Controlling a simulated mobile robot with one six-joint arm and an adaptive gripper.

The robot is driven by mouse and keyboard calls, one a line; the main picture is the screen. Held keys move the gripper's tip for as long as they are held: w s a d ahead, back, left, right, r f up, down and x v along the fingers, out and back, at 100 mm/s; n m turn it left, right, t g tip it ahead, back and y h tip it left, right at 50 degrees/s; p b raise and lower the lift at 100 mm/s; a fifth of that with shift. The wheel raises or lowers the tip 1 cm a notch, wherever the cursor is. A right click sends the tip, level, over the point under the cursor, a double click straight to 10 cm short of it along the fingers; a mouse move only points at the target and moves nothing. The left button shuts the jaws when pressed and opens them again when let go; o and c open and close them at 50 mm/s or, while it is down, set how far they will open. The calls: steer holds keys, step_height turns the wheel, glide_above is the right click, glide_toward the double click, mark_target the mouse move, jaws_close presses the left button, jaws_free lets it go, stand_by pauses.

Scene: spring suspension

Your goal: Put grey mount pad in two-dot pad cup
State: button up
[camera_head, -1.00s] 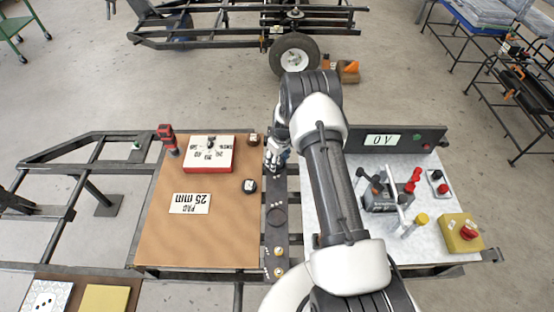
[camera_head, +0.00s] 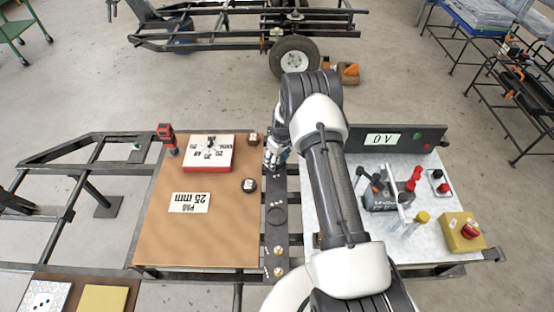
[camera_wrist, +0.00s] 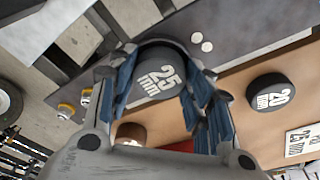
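The grey mount pad (camera_wrist: 157,84), a dark round disc marked 25 mm, is between the blue fingers of my gripper (camera_wrist: 160,76) in the wrist view. The fingers lie against both sides of it. Two white dots (camera_wrist: 202,42) show on the dark bar (camera_wrist: 245,20) just beside the pad; the cup at these dots is hidden behind the pad and fingers. I cannot tell whether the pad is seated or just above the bar. In the head view my gripper (camera_head: 273,152) is at the far end of the bar, and my arm partly hides it.
A dark pad marked 20 mm (camera_wrist: 268,94) lies on the brown board (camera_head: 190,240). A red-sided box (camera_head: 210,154) and a 25 mm pad card (camera_head: 189,203) are there too. A ring-shaped cup (camera_head: 277,216) is nearer on the bar. A 0 V display panel (camera_head: 385,139) stands at right.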

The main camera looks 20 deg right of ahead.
steer(key=shift+o, duration=1.4)
steer(key=shift+s+f, duration=0.2)
steer(key=shift+f, duration=0.8)
steer(key=shift+o, duration=1.4)
steer(key=shift+r, duration=0.15)
step_height(320, 180, up, 12)
steer(key=s, duration=0.1)
step_height(320, 180, up, 14)
glide_above(281, 163)
steer(key=s+a, duration=0.3)
steer(key=a, duration=0.1)
steer(key=s+a+r+m+t, duration=0.15)
steer(key=s+a+r, duration=0.35)
steer(key=s+r, duration=0.55)
steer(key=s+a+r+m, duration=0.1)
steer(key=s+a+r, duration=0.1)
steer(key=s, duration=0.8)
steer(key=s+a+r+m+t, duration=0.1)
steer(key=s+r, duration=0.3)
steer(key=s, duration=0.7)
steer(key=shift+a+r+m+h, duration=0.3)
steer(key=shift+a+r+m, duration=0.15)
steer(key=shift+a, duration=0.15)
